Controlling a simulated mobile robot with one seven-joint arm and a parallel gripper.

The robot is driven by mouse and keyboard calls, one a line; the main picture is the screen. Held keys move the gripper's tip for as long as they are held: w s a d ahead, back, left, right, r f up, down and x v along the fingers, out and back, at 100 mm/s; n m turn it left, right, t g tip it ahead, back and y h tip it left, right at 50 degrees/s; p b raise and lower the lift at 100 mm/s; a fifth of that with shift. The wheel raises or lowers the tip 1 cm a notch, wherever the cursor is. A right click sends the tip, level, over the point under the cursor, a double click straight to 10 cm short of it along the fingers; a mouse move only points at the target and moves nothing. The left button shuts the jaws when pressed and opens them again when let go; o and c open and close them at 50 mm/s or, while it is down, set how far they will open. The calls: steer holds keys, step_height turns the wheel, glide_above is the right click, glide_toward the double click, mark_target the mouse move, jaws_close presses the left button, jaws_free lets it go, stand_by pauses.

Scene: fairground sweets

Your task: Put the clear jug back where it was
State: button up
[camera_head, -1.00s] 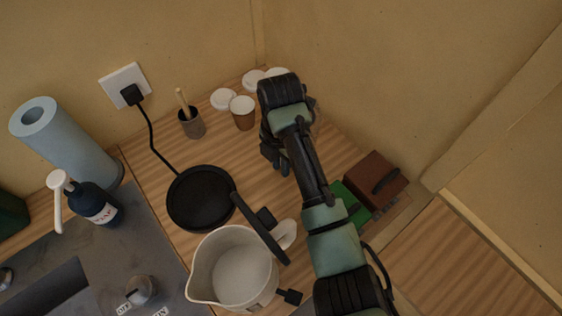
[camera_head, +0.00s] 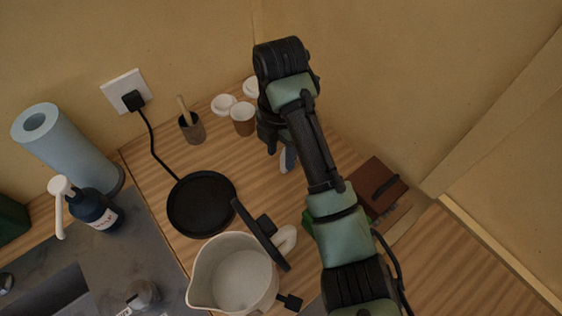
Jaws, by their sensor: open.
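A pale, whitish jug (camera_head: 236,272) stands at the bottom centre in the head view, with its spout to the lower left and its handle (camera_head: 286,240) to the upper right. It looks translucent or off-white, and its inside looks empty. A dark bar-like part crosses in front of its handle side. My gripper (camera_head: 277,148) is beyond the jug, near the paper cups, and points down at the counter. It is open, though my arm hides much of it. A small pale blue-grey thing (camera_head: 288,160) shows just below it; whether they touch cannot be told.
A round black plate (camera_head: 202,204) with a cord to the wall socket (camera_head: 126,91) lies left of my arm. Paper cups (camera_head: 243,118), lids (camera_head: 222,104) and a stirrer pot (camera_head: 192,128) stand behind. A brown box (camera_head: 377,186) is right. Soap (camera_head: 95,210) and paper towel (camera_head: 65,150) stand left.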

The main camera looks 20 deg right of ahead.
step_height(320, 180, up, 5)
steer(key=p, duration=0.2)
steer(key=shift+f+p, duration=0.15)
steer(key=shift+p, duration=0.15)
